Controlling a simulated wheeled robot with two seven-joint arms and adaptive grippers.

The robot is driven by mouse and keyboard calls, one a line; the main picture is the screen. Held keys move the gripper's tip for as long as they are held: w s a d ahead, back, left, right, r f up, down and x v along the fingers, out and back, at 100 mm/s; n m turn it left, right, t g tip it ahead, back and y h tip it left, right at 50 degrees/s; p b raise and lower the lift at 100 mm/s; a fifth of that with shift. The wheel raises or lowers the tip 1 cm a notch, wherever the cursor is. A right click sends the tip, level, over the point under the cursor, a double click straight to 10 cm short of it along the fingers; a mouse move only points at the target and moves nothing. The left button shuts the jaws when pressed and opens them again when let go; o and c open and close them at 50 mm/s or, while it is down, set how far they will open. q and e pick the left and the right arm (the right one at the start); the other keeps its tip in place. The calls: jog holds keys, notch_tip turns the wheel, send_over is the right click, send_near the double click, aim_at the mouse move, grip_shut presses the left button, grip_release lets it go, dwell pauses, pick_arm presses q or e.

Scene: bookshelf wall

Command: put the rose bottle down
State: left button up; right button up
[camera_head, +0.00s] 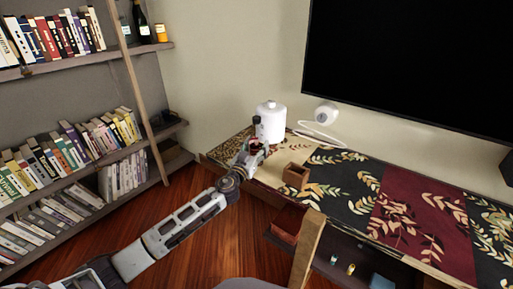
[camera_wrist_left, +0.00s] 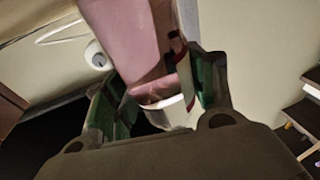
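The rose bottle (camera_wrist_left: 135,40) shows large and pink in the left wrist view, tilted in that picture, between the two green-padded fingers of my left gripper (camera_wrist_left: 160,95). In the head view my left gripper (camera_head: 254,152) is at the left end of the long cabinet, just in front of a white canister (camera_head: 270,122). It is shut on the bottle, whose dark top (camera_head: 256,120) shows above the fingers. The gripper hides most of the bottle in the head view, and whether its base touches the surface cannot be told. My right gripper is not in view.
A small open wooden box (camera_head: 296,176) stands on the patterned cabinet top (camera_head: 350,205), right of the gripper. A white round device (camera_head: 326,113) with a cable is behind. A bookshelf (camera_head: 75,170) stands left. A dark screen (camera_head: 420,65) hangs above. The cabinet's right part looks clear.

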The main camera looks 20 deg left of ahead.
aim_at(253, 151)
pick_arm(q)
jog(key=o, duration=0.3)
jog(key=shift+r, duration=0.1)
jog(key=shift+v, duration=6)
